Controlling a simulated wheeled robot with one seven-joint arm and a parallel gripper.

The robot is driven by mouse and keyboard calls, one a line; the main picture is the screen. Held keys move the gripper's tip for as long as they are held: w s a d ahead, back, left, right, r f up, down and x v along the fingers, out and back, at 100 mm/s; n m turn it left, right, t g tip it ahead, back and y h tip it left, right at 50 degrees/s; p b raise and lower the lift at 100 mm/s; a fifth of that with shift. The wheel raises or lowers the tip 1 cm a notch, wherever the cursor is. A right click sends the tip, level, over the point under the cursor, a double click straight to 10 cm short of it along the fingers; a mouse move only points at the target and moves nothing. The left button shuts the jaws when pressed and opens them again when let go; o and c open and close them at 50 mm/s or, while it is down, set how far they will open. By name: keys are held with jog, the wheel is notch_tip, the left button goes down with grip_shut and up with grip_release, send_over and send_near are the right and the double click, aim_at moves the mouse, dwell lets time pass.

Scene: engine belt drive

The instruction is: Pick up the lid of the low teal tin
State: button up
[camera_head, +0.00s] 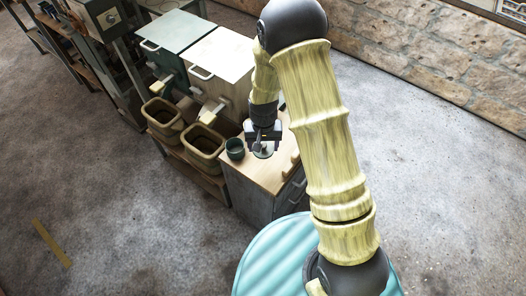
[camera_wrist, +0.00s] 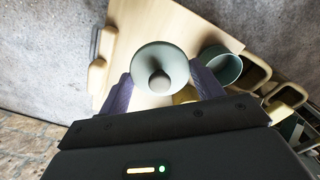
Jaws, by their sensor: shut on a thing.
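The lid is a pale grey-green disc with a round knob (camera_wrist: 160,58). In the wrist view it sits between the two fingers of my gripper (camera_wrist: 160,74), which is shut on it. In the head view the lid (camera_head: 263,153) shows just under my gripper (camera_head: 263,143), over the wooden cabinet top. The low teal tin (camera_wrist: 222,66) stands uncovered beside the lid, to its right in the wrist view. In the head view the tin (camera_head: 235,149) is left of my gripper. I cannot tell the lid's exact height above the top.
The cabinet's wooden top (camera_wrist: 190,22) carries a cream object (camera_wrist: 99,75) near one edge. Two open bins (camera_head: 203,142) stand left of the cabinet, with boxes with handles (camera_head: 217,68) behind them. A brick wall (camera_head: 450,60) runs at the back right.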

jog(key=shift+r, duration=0.4)
jog(key=w+d+r, duration=0.1)
jog(key=d, duration=0.3)
jog(key=w+d+r, duration=0.1)
jog(key=d, duration=0.4)
jog(key=w+d, duration=0.2)
jog(key=d, duration=0.2)
jog(key=shift+w+d+r, duration=0.1)
jog(key=shift+d+r, duration=0.15)
jog(key=shift+r, duration=0.15)
